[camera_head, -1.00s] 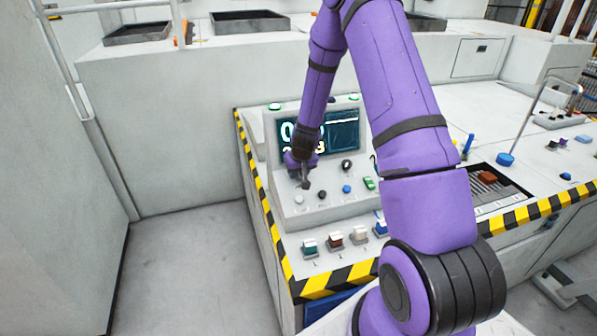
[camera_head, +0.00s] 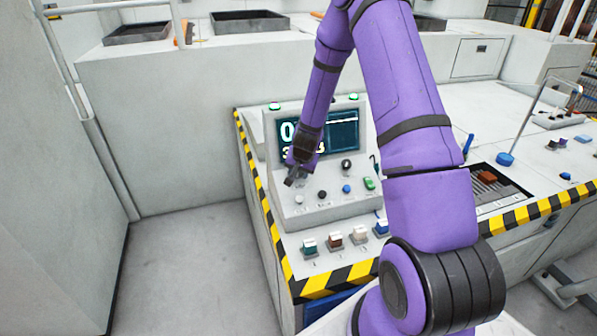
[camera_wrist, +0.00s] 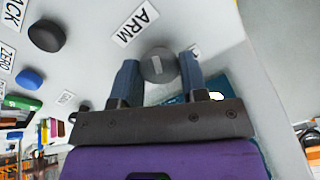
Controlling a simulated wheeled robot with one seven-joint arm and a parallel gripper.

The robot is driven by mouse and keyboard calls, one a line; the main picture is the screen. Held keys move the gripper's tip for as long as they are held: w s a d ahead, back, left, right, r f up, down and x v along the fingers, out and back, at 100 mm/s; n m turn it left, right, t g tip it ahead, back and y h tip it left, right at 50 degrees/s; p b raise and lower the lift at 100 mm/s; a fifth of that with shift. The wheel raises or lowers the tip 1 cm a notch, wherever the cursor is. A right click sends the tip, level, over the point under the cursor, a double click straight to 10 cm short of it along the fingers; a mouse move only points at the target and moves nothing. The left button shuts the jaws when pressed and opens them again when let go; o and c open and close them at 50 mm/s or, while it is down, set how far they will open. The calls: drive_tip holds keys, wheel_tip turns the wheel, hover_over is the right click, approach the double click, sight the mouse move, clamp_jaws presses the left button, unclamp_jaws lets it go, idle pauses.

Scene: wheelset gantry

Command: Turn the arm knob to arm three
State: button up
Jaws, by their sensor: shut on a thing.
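The arm knob (camera_wrist: 155,66) is a round dark grey knob with a pale line on its face, beside the ARM label (camera_wrist: 135,25) in the wrist view. My gripper (camera_wrist: 160,78) has its two blue-grey fingers on either side of it, shut on it. In the head view my gripper (camera_head: 293,181) is at the left of the sloped console panel and hides the knob. The console's screen (camera_head: 341,136) shows large white digits, partly covered by my arm. I cannot tell which number the knob's line points at.
A black knob (camera_head: 346,165), a smaller black knob (camera_head: 322,194), a blue button (camera_head: 346,188) and a green switch (camera_head: 369,183) sit close by on the panel. Several coloured switches (camera_head: 335,240) line the ledge below. The floor at left (camera_head: 190,270) is clear.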

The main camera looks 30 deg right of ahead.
drive_tip(key=m, duration=0.5)
drive_tip(key=shift+m, duration=0.3)
drive_tip(key=m, duration=0.6)
drive_tip(key=shift+s+t, duration=0.1)
drive_tip(key=shift+t, duration=0.2)
drive_tip(key=o, duration=0.9)
drive_tip(key=v, duration=1)
drive_tip(key=shift+s+r, duration=0.2)
drive_tip(key=shift+r, duration=0.15)
